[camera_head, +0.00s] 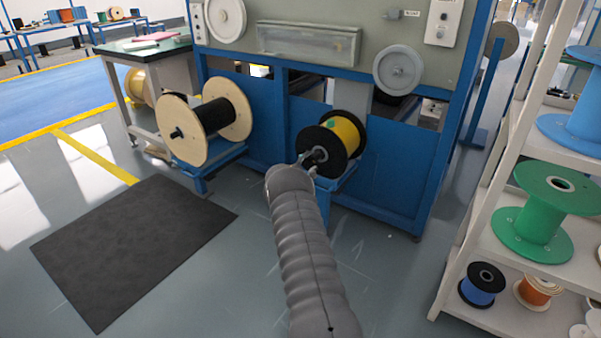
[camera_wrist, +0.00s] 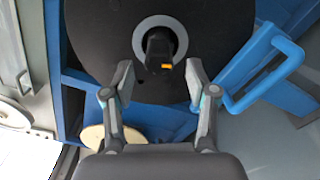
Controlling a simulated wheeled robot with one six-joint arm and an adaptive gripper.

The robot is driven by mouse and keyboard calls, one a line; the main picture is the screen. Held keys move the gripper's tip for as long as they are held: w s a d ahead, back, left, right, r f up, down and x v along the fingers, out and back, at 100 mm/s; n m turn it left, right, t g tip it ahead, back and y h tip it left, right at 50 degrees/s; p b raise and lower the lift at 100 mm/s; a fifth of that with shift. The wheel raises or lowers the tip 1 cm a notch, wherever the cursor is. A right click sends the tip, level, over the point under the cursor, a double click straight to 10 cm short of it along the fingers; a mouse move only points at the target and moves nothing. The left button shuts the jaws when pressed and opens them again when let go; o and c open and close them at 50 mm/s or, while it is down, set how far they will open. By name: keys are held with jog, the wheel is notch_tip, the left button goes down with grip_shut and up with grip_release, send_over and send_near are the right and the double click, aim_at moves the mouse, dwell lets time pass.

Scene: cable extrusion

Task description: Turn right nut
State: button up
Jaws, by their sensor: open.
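The right nut is a black knob (camera_wrist: 159,46) with a small yellow mark, set in a grey ring at the centre of a black spool flange (camera_wrist: 100,40). In the head view it is the dark hub (camera_head: 319,155) on the black spool with yellow cable (camera_head: 347,132). My gripper (camera_wrist: 158,76) is open, with one finger on each side just below the nut in the wrist view. The fingers look apart from the nut, but the depth between them is hard to judge. In the head view my gripper (camera_head: 305,161) is small and partly hidden by my arm.
A wooden spool with black cable (camera_head: 207,117) is mounted to the left on the blue machine (camera_head: 265,125). A blue handle-like frame (camera_wrist: 268,70) is close to the right finger. Shelves (camera_head: 480,190) with spools stand at the right. A dark mat (camera_head: 130,245) lies on open floor at left.

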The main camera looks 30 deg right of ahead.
jog(key=v, duration=0.8)
jog(key=shift+s+a, duration=0.2)
jog(key=shift+a, duration=0.05)
